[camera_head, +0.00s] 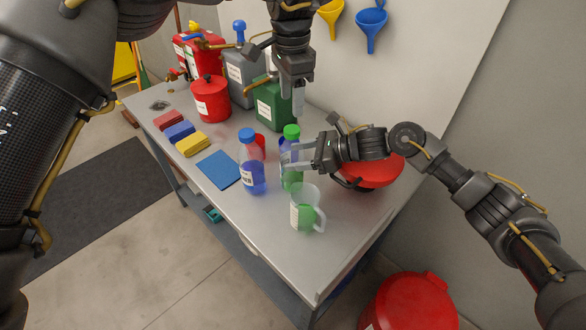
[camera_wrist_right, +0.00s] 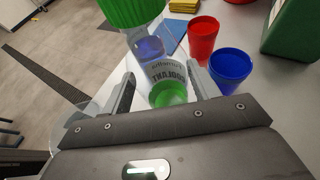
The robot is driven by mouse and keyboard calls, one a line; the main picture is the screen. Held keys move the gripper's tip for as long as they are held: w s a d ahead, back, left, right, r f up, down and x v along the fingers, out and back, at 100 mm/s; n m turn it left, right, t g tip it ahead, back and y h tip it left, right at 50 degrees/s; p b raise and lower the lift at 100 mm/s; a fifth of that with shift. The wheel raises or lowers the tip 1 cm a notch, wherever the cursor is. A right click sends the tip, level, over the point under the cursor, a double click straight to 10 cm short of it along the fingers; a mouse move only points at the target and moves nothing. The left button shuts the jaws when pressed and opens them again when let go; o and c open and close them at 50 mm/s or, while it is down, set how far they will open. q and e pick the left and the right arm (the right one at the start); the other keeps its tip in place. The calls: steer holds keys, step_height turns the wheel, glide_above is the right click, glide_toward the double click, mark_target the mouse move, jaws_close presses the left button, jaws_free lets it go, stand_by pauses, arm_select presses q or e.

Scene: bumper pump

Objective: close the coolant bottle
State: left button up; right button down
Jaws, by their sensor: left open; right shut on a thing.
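The coolant bottle (camera_head: 291,178) is clear with green liquid and stands upright on the metal bench. Its green cap (camera_head: 292,131) sits on top; I cannot tell whether it is tight. My right gripper (camera_head: 288,157) comes in from the right and is shut on the bottle's body, below the cap. My left gripper (camera_head: 298,108) points down just above the cap, open and holding nothing; its fingertips partly overlap each other in view.
A blue-capped bottle (camera_head: 252,176) stands left of the coolant bottle, and a clear jug (camera_head: 305,215) stands in front. A red cup (camera_wrist_right: 203,38) and blue cup (camera_wrist_right: 231,65) are close behind.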

mark_target(292, 129)
arm_select(q)
steer(key=shift+w+d+f, duration=0.1)
steer(key=shift+w+d, duration=0.05)
steer(key=shift+f, duration=4)
steer(key=shift+c, duration=0.2)
